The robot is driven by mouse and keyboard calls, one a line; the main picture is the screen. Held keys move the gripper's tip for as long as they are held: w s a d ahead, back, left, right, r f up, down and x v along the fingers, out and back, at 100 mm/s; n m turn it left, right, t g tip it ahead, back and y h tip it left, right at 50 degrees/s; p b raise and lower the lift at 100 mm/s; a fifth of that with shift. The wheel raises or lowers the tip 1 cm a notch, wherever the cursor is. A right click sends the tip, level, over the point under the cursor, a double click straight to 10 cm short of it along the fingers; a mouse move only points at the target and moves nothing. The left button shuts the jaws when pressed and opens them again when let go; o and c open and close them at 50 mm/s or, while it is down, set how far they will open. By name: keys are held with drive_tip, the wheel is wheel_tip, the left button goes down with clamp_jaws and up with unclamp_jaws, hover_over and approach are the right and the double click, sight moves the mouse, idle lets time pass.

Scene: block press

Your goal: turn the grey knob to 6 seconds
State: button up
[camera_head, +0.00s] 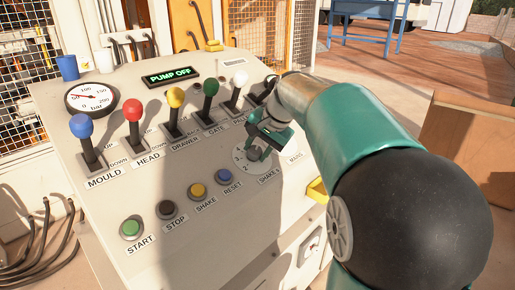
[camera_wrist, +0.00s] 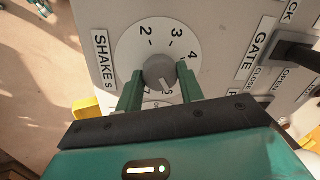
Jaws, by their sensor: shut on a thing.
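The grey knob (camera_wrist: 159,71) sits in the middle of a round white dial (camera_wrist: 128,50) labelled SHAKE s. In the wrist view the digits 2, 3 and 4 show clearly; the digits on the near side are partly covered by my fingers and hand. My gripper (camera_wrist: 160,72) has one green finger on each side of the knob and is shut on it. A pale mark shows on the knob's near side, but I cannot tell which digit it points at. In the head view the dial (camera_head: 240,162) shows beside my gripper (camera_head: 260,148), which hides the knob.
A row of levers with coloured balls stands behind the dial; the white-ball lever (camera_head: 238,80) is close to my arm. Push buttons, such as the blue RESET (camera_head: 222,175), lie in front. The display (camera_head: 171,75) reads PUMP OFF. A yellow part (camera_head: 317,189) juts from the panel's right side.

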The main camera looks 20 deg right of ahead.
drive_tip(key=shift+m, duration=0.6)
drive_tip(key=o, duration=1)
drive_tip(key=shift+s, duration=0.1)
drive_tip(key=v, duration=1.3)
drive_tip(key=shift+s+r, duration=0.15)
drive_tip(key=shift+r, duration=0.2)
